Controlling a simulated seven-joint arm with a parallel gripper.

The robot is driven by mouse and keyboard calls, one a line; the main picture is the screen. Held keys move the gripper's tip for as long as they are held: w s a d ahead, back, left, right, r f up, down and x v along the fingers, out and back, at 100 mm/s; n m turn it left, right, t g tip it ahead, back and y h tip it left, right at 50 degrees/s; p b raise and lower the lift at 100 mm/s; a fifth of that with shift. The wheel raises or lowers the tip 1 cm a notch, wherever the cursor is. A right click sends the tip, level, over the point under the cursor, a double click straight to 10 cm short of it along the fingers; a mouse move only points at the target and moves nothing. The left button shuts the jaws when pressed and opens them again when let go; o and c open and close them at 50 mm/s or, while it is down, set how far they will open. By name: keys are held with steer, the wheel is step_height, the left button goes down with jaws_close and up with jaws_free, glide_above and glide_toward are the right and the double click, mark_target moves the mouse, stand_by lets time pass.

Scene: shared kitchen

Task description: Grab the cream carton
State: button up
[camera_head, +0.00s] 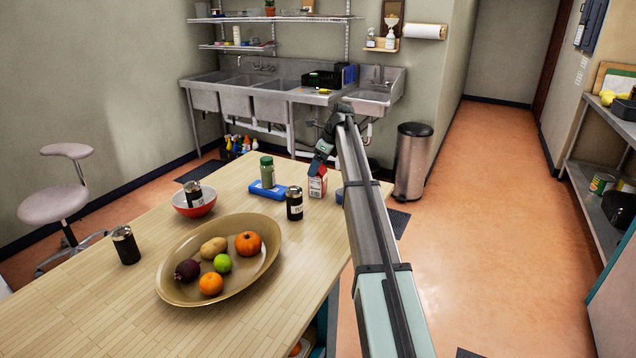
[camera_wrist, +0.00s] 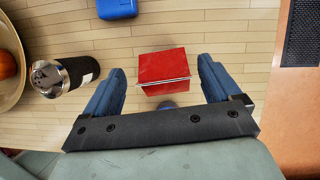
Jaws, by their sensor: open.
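The cream carton (camera_head: 317,184) is a small white box with a red gabled top. It stands upright near the far right edge of the wooden table (camera_head: 110,301). In the wrist view its red top (camera_wrist: 164,69) lies between and slightly beyond my two blue fingertips, with gaps on both sides. My gripper (camera_head: 322,158) is open and sits just above the carton in the head view. In the wrist view the open fingers (camera_wrist: 161,82) hold nothing. The carton's lower body is mostly hidden from the wrist camera.
A fruit platter (camera_head: 176,291) and a red bowl (camera_head: 181,210) are further left. A blue item (camera_head: 340,195) sits close right of the carton.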

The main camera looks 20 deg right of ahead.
mark_target(318, 184)
steer(key=x, duration=0.4)
steer(key=shift+d+f, duration=0.25)
steer(key=shift+d, duration=0.1)
steer(key=c, duration=1.3)
